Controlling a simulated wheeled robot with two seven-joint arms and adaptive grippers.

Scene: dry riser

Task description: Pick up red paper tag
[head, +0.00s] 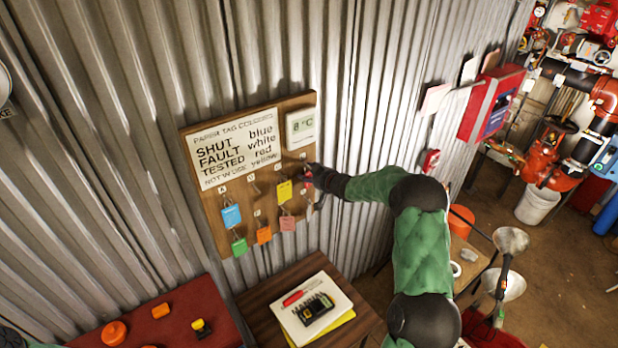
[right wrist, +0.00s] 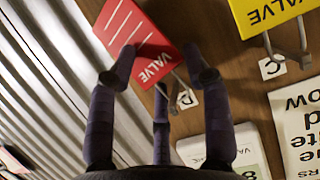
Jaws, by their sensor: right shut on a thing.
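The red paper tag (right wrist: 122,22), with white lines and the word VALVE, hangs by the hook marked D (right wrist: 184,98) in the right wrist view. My right gripper (right wrist: 160,62) is shut on it, with fingers at its lower part. In the head view my right gripper (head: 312,176) reaches the right edge of the wooden board (head: 214,222) and mostly hides the tag there. A wire at hook D runs to the tag; I cannot tell whether it is still looped on. My left gripper is not in view.
A yellow tag (head: 284,191) hangs close left of the gripper, with pink (head: 287,223), orange (head: 263,235), blue (head: 231,215) and green (head: 239,246) tags around. A small table (head: 258,298) stands below. Corrugated wall lies behind.

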